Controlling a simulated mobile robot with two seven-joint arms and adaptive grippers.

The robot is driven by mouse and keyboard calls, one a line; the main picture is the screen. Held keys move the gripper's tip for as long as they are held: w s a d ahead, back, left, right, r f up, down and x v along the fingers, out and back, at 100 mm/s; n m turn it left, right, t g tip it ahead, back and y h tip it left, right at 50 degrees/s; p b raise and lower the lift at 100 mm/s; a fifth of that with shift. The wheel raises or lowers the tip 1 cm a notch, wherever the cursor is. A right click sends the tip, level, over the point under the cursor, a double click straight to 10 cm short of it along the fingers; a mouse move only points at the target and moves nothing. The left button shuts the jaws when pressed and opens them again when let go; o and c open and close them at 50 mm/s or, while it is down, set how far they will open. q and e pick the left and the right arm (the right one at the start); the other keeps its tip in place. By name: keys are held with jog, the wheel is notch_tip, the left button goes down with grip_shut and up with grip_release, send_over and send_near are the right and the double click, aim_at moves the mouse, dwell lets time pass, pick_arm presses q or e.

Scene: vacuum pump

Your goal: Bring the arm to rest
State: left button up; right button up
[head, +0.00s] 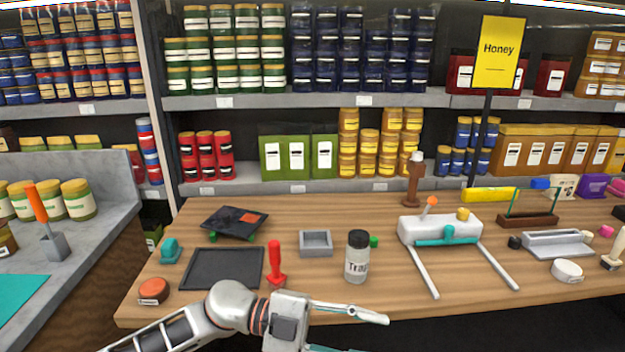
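My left arm comes in from the lower left and its gripper (368,335) is at the bottom edge of the head view, in front of the table's near edge. Its two fingers point right and are spread apart, with nothing seen between them; the lower finger is partly cut off by the frame. My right arm and gripper are not in view.
The wooden table (335,218) holds a red-handled tool (275,265), a dark tray (222,268), a grey box (316,243), a lidded jar (357,257) and a white device (440,229) with two long rods. Shelves of goods stand behind. A grey counter (100,225) is left.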

pick_arm(q)
jog(key=w+a+f+n+t+h, duration=0.2)
jog(key=w+a+n+t, duration=0.35)
jog(key=n+t, duration=0.85)
jog(key=w+a+f+n+t+y, duration=0.1)
jog(key=a+f+n+t+y, duration=0.4)
jog(key=a+f+n+y, duration=0.4)
jog(key=s+a+f+n+g+y, duration=0.1)
jog(key=s+a+f+y, duration=0.1)
jog(key=s+a+f, duration=0.3)
jog(key=s+a+f+n+g+y, duration=0.1)
jog(key=s+a+f, duration=0.4)
jog(key=f, duration=0.5)
jog(key=s+a+f+n+g+y, duration=0.1)
jog(key=s+a+f+g+y, duration=0.1)
jog(key=s+a+f+y, duration=0.2)
notch_tip(320, 180, down, 4)
jog(key=shift+s+a+r+y, duration=0.1)
jog(key=shift+s+a+y, duration=0.2)
jog(key=shift+s+a, duration=0.4)
